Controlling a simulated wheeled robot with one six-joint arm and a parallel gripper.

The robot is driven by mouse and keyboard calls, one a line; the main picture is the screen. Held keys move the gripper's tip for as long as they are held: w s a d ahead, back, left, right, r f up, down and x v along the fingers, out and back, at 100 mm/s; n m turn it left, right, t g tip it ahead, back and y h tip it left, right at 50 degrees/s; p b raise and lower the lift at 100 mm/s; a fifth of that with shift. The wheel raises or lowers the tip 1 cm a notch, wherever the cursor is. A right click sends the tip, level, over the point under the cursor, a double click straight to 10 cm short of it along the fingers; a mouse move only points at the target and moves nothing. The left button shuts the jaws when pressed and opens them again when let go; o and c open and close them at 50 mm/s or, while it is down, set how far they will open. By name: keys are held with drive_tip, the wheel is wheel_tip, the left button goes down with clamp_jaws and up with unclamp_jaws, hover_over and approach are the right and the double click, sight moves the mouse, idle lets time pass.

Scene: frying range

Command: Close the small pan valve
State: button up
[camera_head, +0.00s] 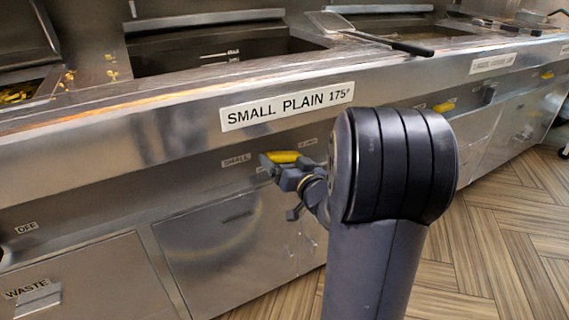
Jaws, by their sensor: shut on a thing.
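The small pan valve has a yellow handle (284,157) on the front panel of the frying range, below the "SMALL PLAIN 175°" label (287,106) and right of the "SMALL" label (236,160). The handle lies roughly level in the picture. My gripper (268,163) is at the handle and shut on it, seen from behind and partly hidden by my own arm. The valve's body behind the handle is hidden.
The range's steel front edge (150,125) runs above the valve. Cabinet doors (225,245) and a "WASTE" drawer (90,285) are below. Another yellow handle (444,106) is further right. A long-handled skimmer (385,41) lies on top. Wooden floor (500,240) is clear at right.

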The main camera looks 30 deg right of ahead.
drive_tip(key=n+b, duration=0.1)
drive_tip(key=n, duration=0.2)
drive_tip(key=shift+d+n, duration=0.1)
drive_tip(key=shift+n, duration=0.2)
drive_tip(key=o, duration=0.7)
drive_tip(key=s+p, duration=0.2)
drive_tip(key=s, duration=0.9)
drive_tip(key=shift+d+p, duration=0.2)
drive_tip(key=shift+p, duration=0.2)
drive_tip(key=shift+w, duration=0.1)
